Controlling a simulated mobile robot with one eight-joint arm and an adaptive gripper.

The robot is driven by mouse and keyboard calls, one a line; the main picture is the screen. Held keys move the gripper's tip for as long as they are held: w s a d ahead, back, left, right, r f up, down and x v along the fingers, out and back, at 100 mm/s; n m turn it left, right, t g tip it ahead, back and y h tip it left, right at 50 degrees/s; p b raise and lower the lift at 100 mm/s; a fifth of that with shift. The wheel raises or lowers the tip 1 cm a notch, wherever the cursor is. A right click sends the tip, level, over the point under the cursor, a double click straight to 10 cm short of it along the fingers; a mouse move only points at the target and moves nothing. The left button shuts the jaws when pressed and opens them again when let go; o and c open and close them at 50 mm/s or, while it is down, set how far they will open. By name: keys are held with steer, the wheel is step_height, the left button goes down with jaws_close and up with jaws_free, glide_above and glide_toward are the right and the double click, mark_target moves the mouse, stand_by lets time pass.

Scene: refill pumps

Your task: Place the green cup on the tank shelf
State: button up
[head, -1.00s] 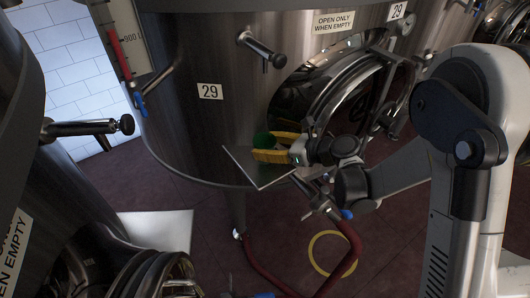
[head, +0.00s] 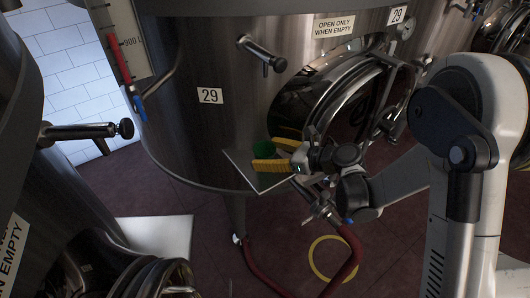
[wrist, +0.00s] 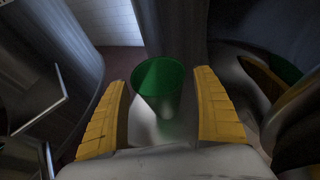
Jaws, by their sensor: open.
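The green cup (head: 263,147) is upright at the tank shelf (head: 243,168), a thin flat plate on the front of the steel tank marked 29. The cup appears to rest on the plate, though its base is partly hidden by my fingers. My gripper (head: 266,150) has its yellow fingers spread on both sides of the cup. In the wrist view the green cup (wrist: 160,84) sits between the open fingers (wrist: 161,95), with a visible gap on each side.
The tank's round hatch (head: 340,95) is close to the right of my gripper. A red hose (head: 345,265) hangs below it. A valve handle (head: 262,55) sticks out above. Another tank (head: 40,200) fills the left side.

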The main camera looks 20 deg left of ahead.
steer(key=p+v, duration=0.1)
steer(key=v, duration=0.5)
steer(key=shift+s+d+r+p, duration=0.15)
steer(key=shift+d+r+p, duration=0.1)
steer(key=shift+d+p, duration=0.15)
